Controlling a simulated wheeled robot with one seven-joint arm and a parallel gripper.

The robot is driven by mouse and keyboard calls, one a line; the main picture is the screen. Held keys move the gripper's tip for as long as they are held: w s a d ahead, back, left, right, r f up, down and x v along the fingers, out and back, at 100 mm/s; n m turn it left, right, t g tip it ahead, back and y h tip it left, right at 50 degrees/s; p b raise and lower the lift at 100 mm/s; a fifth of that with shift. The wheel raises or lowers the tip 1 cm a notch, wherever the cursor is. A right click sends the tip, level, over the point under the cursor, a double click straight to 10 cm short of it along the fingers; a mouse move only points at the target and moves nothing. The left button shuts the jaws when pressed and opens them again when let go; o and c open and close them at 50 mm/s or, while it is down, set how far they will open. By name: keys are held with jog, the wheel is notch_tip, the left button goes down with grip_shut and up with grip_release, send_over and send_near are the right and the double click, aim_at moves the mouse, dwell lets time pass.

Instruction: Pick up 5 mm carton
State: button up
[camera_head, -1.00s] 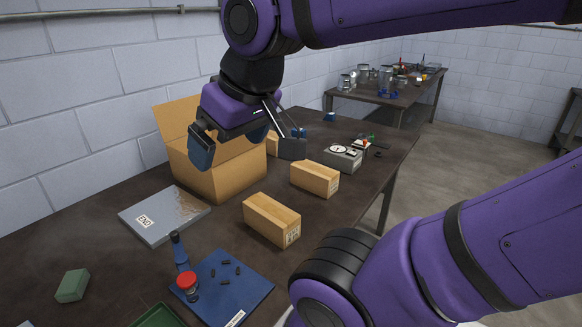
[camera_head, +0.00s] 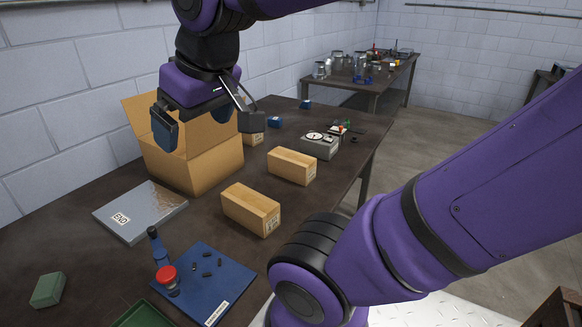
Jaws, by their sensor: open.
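Three small tan cartons stand on the dark table: a near carton (camera_head: 251,209), a middle carton (camera_head: 292,166) and a far carton (camera_head: 253,138) partly hidden behind my gripper. Their labels are too small to read, so I cannot tell which is the 5 mm one. My gripper (camera_head: 208,124) is open and empty, its two fingers wide apart. In the picture it overlaps the top of a large open cardboard box (camera_head: 205,170) and is apart from the near and middle cartons.
A grey device (camera_head: 319,147) stands behind the middle carton. A green block (camera_head: 48,289) lies front left.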

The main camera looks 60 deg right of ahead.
jog(key=w+d+g+h, duration=0.2)
jog(key=w+d, duration=0.8)
jog(key=w, duration=0.4)
jog(key=w+d+f+g, duration=0.1)
jog(key=w+d+f, duration=0.25)
jog(key=d, duration=0.35)
jog(key=w+d+f, duration=0.2)
jog(key=w+d, duration=0.2)
jog(key=d, duration=0.3)
jog(key=g+y, duration=0.2)
send_over(292, 156)
jog(key=shift+m, duration=0.3)
jog(key=f, duration=2.5)
jog(key=shift+w, duration=0.4)
jog(key=shift+s+f, duration=0.1)
jog(key=shift+f, duration=0.55)
jog(key=f, duration=0.9)
jog(key=shift+s+f, duration=0.2)
jog(key=shift+f, duration=0.2)
jog(key=shift+r, duration=0.1)
jog(key=c, duration=0.9)
jog(key=shift+o, duration=0.2)
